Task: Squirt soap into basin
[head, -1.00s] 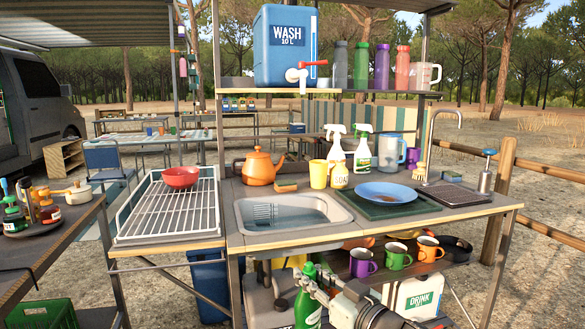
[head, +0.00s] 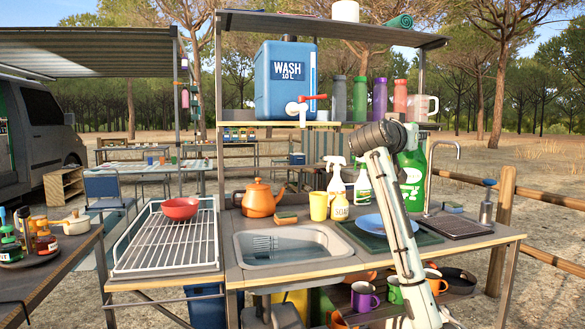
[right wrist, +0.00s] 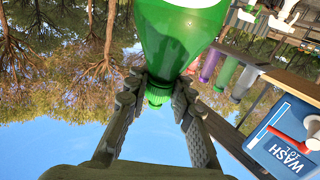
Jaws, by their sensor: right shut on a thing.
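The basin (head: 310,257) is a grey sink set in the worktop, with a pale blue slotted piece at its left inside. In the head view my arm hides the fingertips. My left gripper is not in view.
A white spray bottle labelled SOAP (head: 338,205), a yellow cup (head: 318,206), a sponge (head: 287,217) and an orange kettle (head: 259,199) stand behind the basin. A blue plate (head: 375,226) lies to its right. A blue WASH tank (head: 284,85) is above. The air over the basin is clear.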

